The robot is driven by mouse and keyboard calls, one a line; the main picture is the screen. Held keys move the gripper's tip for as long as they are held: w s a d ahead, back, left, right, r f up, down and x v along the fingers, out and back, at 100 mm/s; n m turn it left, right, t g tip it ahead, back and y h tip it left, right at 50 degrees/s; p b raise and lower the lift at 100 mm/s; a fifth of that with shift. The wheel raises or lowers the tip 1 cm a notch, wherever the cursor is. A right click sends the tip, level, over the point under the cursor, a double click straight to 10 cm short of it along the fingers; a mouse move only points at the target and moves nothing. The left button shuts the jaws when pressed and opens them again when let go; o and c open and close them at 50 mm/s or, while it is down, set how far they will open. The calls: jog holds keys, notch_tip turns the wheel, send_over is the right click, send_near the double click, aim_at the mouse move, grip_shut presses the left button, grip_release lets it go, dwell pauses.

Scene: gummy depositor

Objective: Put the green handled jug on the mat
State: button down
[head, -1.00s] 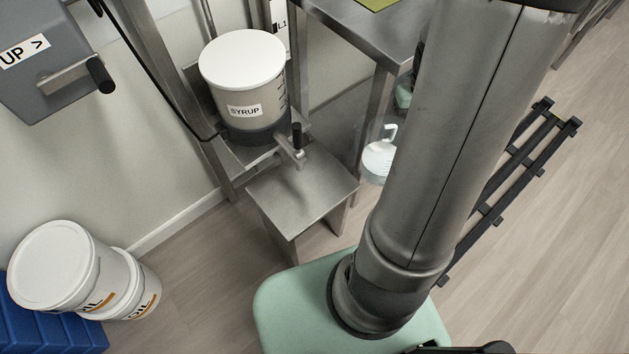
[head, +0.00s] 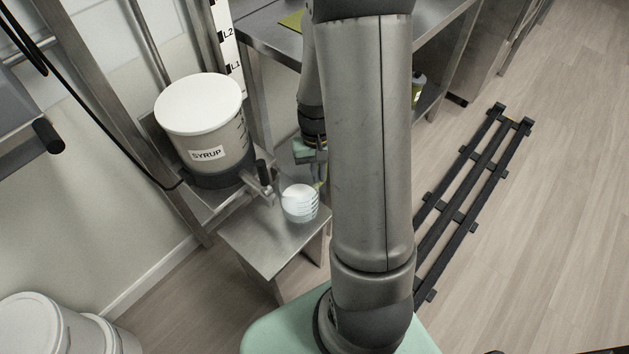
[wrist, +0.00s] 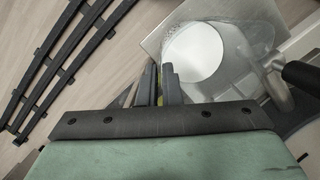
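The clear jug (head: 300,204) with a whitish round inside hangs at or just above the small steel stand, beside the syrup tap. In the wrist view the jug (wrist: 195,52) shows as a white disc just beyond the fingers. My gripper (wrist: 158,84) has its dark fingers close together with a bit of yellow-green between them, which looks like the jug's handle. In the head view my gripper (head: 318,172) is partly hidden behind my arm. The yellow-green mat (head: 291,21) lies on the steel table at the back, partly hidden by my arm.
The syrup tank (head: 205,125) with its white lid stands left of the jug, its tap (head: 264,178) close by. The small steel stand (head: 270,245) is below. A bottle (head: 418,88) stands under the back table. A black rack (head: 470,195) lies on open floor at right.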

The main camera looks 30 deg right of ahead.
jog(key=shift+w+a+f, duration=0.15)
jog(key=shift+a+f, duration=0.05)
jog(key=shift+f, duration=0.85)
jog(key=shift+w+a+f, duration=0.15)
jog(key=shift+a+f, duration=0.05)
jog(key=shift+f, duration=0.8)
jog(key=shift+b, duration=0.3)
jog(key=shift+f, duration=0.15)
jog(key=c, duration=1.6)
grip_release()
